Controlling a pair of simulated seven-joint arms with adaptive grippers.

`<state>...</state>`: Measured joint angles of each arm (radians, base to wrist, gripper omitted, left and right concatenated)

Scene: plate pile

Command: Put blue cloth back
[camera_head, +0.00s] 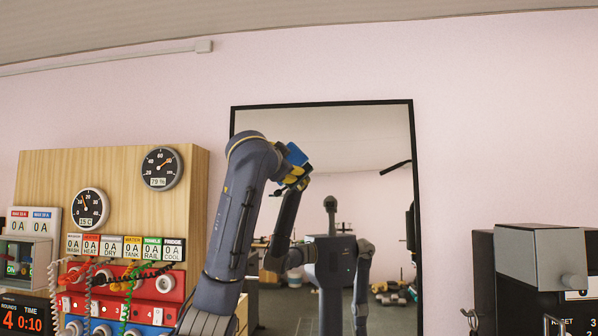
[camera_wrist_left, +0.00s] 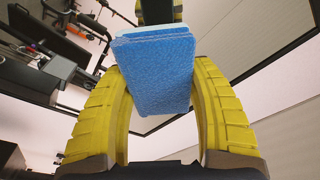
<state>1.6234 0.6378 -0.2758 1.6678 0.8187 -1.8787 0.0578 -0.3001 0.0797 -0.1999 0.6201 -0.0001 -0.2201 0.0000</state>
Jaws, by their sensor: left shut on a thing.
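The blue cloth (camera_head: 291,154) is held up high by my raised left arm, in front of the mirror's upper left part. My left gripper (camera_head: 297,177) is shut on it with yellow fingers. In the left wrist view the cloth (camera_wrist_left: 155,75) looks like a folded, textured blue pad with a paler top edge. It sits between the two curved yellow fingers of the gripper (camera_wrist_left: 162,85). My right gripper is not directly in view.
A black-framed mirror (camera_head: 345,165) on the pink wall reflects my body. A wooden panel (camera_head: 120,165) with gauges, switches and coiled cables stands on the left. Grey and black machines (camera_head: 545,255) stand on the right. The wall above the mirror is bare.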

